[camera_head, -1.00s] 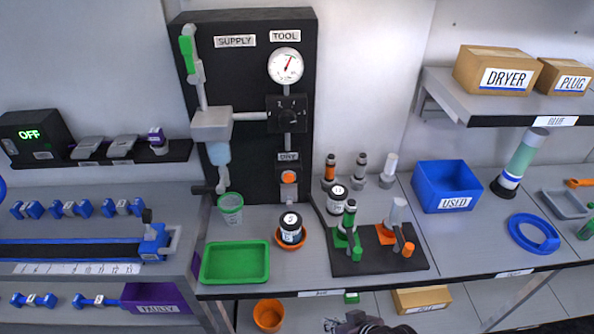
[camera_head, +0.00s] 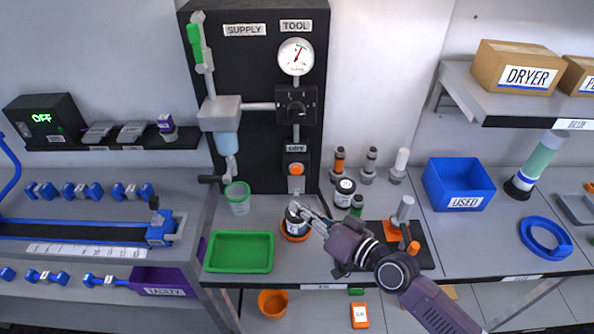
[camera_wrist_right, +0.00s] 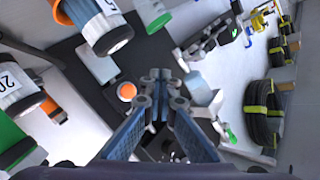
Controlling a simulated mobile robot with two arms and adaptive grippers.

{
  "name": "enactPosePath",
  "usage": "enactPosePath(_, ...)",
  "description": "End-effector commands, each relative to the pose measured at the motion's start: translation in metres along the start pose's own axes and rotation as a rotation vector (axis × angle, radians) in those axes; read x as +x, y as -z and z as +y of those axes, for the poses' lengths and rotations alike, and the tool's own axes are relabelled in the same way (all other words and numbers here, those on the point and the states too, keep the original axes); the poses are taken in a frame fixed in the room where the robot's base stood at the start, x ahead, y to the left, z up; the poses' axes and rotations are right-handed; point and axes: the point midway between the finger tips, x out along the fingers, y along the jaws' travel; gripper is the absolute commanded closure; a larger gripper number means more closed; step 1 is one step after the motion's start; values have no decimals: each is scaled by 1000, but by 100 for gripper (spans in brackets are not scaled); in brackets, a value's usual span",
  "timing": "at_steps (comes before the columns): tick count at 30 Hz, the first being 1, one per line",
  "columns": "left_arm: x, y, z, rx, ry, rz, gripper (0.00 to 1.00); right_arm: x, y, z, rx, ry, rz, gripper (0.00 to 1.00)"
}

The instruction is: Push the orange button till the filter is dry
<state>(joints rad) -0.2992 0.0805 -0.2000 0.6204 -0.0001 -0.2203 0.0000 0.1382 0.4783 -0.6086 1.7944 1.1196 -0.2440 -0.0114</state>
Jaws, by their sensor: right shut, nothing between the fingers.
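The orange button (camera_head: 296,169) sits under the DRY label on the black panel (camera_head: 262,95). It also shows in the right wrist view (camera_wrist_right: 127,91), left of the fingertips. My right gripper (camera_head: 301,208) is shut and empty. In the head view it overlaps the dark jar (camera_head: 292,216) below the button. In the right wrist view its fingertips (camera_wrist_right: 161,76) are together and point toward the panel, apart from the button. A translucent pale-blue bowl (camera_head: 228,144) hangs under the supply valve; I cannot tell if it is the filter or if it is wet. My left gripper is out of view.
A green cup (camera_head: 238,198) and a green tray (camera_head: 240,252) stand left of the button. Several bottles and valves crowd the counter to its right. A blue USED bin (camera_head: 459,175) and the DRYER box shelf (camera_head: 465,90) are farther right.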

Motion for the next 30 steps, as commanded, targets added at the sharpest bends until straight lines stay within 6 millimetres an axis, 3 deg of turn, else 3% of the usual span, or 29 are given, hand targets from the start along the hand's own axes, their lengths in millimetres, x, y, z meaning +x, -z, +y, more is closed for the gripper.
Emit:
enactPosePath(13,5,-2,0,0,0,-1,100,6,3,5,-3,0,0,100)
enactPosePath(30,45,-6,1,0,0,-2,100,56,37,42,-3,0,-1,100)
